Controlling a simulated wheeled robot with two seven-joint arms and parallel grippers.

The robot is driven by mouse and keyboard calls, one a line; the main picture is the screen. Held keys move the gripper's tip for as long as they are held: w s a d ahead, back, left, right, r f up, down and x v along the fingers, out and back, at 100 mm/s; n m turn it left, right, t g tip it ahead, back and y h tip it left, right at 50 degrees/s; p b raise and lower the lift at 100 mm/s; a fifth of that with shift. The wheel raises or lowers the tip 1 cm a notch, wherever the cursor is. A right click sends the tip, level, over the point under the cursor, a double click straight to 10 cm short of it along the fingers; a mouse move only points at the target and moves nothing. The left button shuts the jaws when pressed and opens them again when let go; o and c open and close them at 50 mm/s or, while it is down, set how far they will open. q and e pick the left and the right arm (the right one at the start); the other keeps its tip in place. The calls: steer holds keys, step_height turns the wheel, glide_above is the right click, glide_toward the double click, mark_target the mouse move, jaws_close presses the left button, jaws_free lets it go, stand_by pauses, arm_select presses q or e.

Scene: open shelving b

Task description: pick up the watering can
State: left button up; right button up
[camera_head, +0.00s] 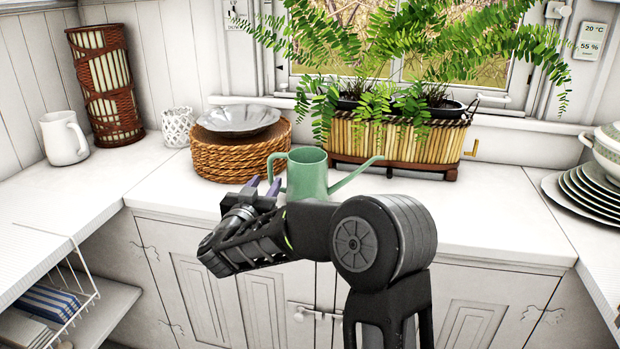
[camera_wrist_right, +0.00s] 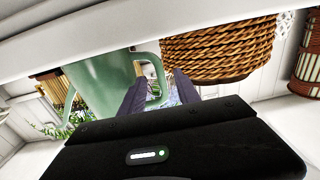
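The green watering can (camera_head: 308,174) stands upright on the white counter, its spout to the right and its handle to the left. My right gripper (camera_head: 263,184) is at the handle side, its two dark fingers apart. In the right wrist view, which is turned over, the can (camera_wrist_right: 102,85) is at the left, and its handle loop shows between the open fingers of the gripper (camera_wrist_right: 158,86). I cannot tell whether the fingers touch the handle. My right arm hides the can's base in the head view. My left gripper is not in view.
A bamboo planter (camera_head: 400,146) with ferns is behind right. The counter right of the can is clear.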

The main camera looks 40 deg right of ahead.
steer(key=shift+x, duration=1.3)
steer(key=shift+w, duration=0.1)
steer(key=b+x, duration=0.1)
steer(key=x, duration=0.4)
steer(key=shift+d+r, duration=0.1)
steer(key=shift+c, duration=0.3)
jaws_close()
stand_by(0.6)
steer(key=shift+r, duration=0.1)
